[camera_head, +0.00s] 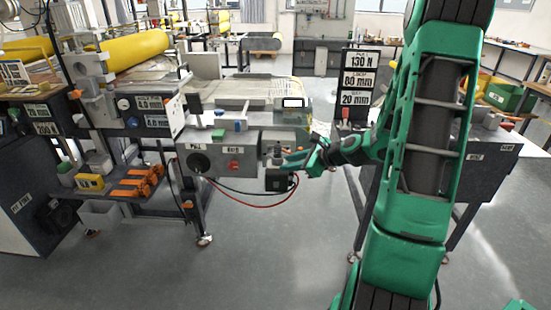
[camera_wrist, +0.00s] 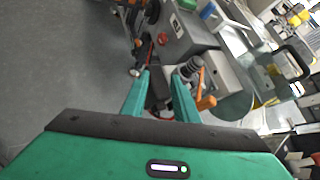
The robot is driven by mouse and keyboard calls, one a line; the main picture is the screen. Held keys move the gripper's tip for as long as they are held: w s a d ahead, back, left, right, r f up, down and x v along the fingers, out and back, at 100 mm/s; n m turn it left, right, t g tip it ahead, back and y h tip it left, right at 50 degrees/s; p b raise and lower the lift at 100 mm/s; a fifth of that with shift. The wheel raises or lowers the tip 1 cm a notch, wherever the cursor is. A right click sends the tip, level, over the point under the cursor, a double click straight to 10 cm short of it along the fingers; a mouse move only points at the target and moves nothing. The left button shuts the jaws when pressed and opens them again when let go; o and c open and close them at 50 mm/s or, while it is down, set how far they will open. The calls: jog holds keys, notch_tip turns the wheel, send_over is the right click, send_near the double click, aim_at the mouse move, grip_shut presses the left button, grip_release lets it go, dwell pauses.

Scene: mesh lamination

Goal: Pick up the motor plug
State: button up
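My gripper (camera_head: 290,160) reaches in from the right to the front of the grey machine box (camera_head: 222,158), just above a black motor block (camera_head: 277,181). In the wrist view my gripper (camera_wrist: 162,76) has its two green fingers apart, with a dark part showing beyond and between them. Red and black leads (camera_head: 247,205) loop from the motor block to the left part of the box front. I cannot make out the motor plug itself as a separate thing; it may be small or hidden by the fingers.
A round metal post (camera_head: 276,153) stands close to the fingertips. An orange-handled part (camera_wrist: 206,102) is close to the right finger in the wrist view. Orange clamps (camera_head: 140,182) lie on the lower shelf at left. The floor (camera_head: 265,265) in front is clear.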

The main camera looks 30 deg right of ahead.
aim_at(280, 150)
jog(key=w+d+r+m+t+h, duration=0.1)
jog(key=w+d+m+t, duration=0.25)
jog(key=m, duration=0.25)
jog(key=shift+g, duration=0.35)
jog(key=x, duration=0.9)
jog(key=shift+w+d+f, duration=0.2)
jog(key=shift+w+d, duration=0.05)
jog(key=shift+w, duration=0.2)
grip_shut()
